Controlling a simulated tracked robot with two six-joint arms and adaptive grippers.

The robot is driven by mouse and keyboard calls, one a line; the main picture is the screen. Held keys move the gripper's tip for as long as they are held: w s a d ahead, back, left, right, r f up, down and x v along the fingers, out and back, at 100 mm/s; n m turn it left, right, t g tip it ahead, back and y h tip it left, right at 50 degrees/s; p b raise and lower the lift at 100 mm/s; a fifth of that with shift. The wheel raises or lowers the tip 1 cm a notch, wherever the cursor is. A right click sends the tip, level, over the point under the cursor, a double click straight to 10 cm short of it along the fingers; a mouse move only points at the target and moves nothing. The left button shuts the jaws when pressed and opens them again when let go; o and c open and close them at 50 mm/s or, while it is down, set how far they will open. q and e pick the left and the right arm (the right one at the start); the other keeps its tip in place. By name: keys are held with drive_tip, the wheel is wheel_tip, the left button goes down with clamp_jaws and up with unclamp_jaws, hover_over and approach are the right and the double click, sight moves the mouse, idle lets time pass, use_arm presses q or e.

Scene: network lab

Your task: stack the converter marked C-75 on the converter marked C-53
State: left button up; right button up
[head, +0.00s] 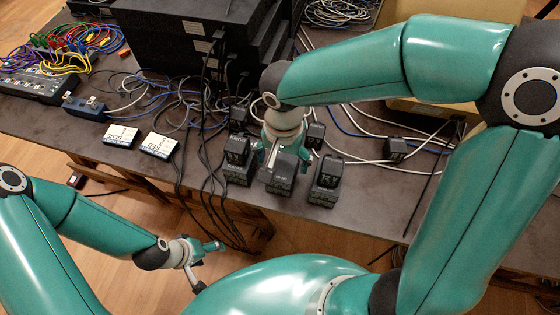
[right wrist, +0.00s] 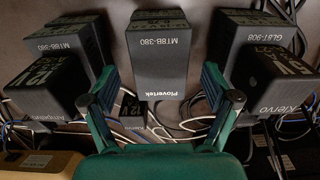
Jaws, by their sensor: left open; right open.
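Several black converters stand in a group on the dark table, but I cannot read C-75 or C-53 on any. The middle converter (head: 281,182) is bare on top; in the right wrist view the middle box (right wrist: 165,60) reads Plovertek MT8B-380. My right gripper (head: 287,158) is open, pointing down at the middle converter; its fingers (right wrist: 163,100) show apart with nothing between them. The left converter (head: 238,176) and the right converter (head: 322,195) each seem to carry a smaller black block. My left gripper (head: 207,250) is open and empty, low, off the table's front edge.
More small black blocks stand behind (head: 315,134) and to the right (head: 395,150). Two white-labelled boxes (head: 159,145) lie to the left. Black equipment cases (head: 205,40) stand at the back. Loose cables run around the group and over the front edge. Some table right of the group is clear.

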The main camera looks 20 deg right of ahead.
sight(283, 165)
wheel_tip(283, 165, up, 10)
drive_tip(key=p, duration=0.1)
drive_tip(key=shift+f, duration=0.1)
idle(0.5)
